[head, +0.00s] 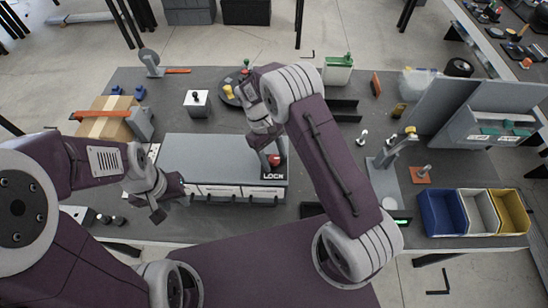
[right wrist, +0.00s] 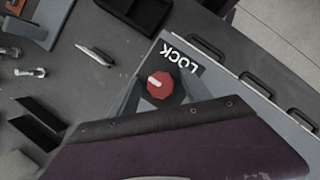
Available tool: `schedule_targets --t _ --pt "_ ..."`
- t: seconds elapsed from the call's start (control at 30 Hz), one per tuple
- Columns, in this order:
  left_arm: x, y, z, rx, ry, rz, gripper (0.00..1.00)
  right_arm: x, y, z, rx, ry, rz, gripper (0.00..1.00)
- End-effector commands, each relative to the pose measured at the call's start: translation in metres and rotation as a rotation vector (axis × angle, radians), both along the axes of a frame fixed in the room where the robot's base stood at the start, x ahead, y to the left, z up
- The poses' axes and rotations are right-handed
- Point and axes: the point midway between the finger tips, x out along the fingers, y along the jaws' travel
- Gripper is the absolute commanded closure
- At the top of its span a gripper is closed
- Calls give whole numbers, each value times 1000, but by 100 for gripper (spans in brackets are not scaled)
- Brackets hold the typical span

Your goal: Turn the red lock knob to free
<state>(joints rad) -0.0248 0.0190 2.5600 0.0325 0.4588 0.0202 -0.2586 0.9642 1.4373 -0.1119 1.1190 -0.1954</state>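The red lock knob (right wrist: 160,84) sits on a dark plate with a white LOCK label (right wrist: 180,58). A white pointer mark shows on the knob's face. In the head view the knob (head: 274,160) is at the right end of the grey cabinet top, partly hidden by my right gripper (head: 270,154). In the right wrist view the fingers of my right gripper (right wrist: 161,90) stand on both sides of the knob, with the knob between them and small gaps visible. My left gripper (head: 170,208) is open and empty near the cabinet's left front.
The grey cabinet (head: 205,155) has white drawers with dark handles along its front. Blue, white and yellow bins (head: 440,212) stand at the right. A cardboard box (head: 105,118) is at the left, and a grey block with a black knob (head: 196,103) stands behind the cabinet.

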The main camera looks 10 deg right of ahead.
Motion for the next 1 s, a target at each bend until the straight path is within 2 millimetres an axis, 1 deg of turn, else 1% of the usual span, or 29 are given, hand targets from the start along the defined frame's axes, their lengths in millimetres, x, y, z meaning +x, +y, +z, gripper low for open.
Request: schedule_targets --t 0.27,0.37,0.5,0.6,0.7,0.83,1.0 --pt "0 0 -2 0 0 0 64 1 1 1 0 1 -1 45" --pt "0 0 -8 0 0 0 64 6 4 13 1 -2 -1 45" --pt "0 0 -16 0 0 0 64 17 10 43 1 -5 -1 45" --pt "0 0 -19 0 0 0 64 23 14 62 1 -3 -1 45" --pt "0 0 -19 0 0 0 64 28 16 75 0 -1 -1 45" --pt "0 0 -19 0 0 0 64 29 17 83 -1 2 -1 45" --pt "0 0 -19 0 0 0 64 29 17 83 -1 2 -1 45"
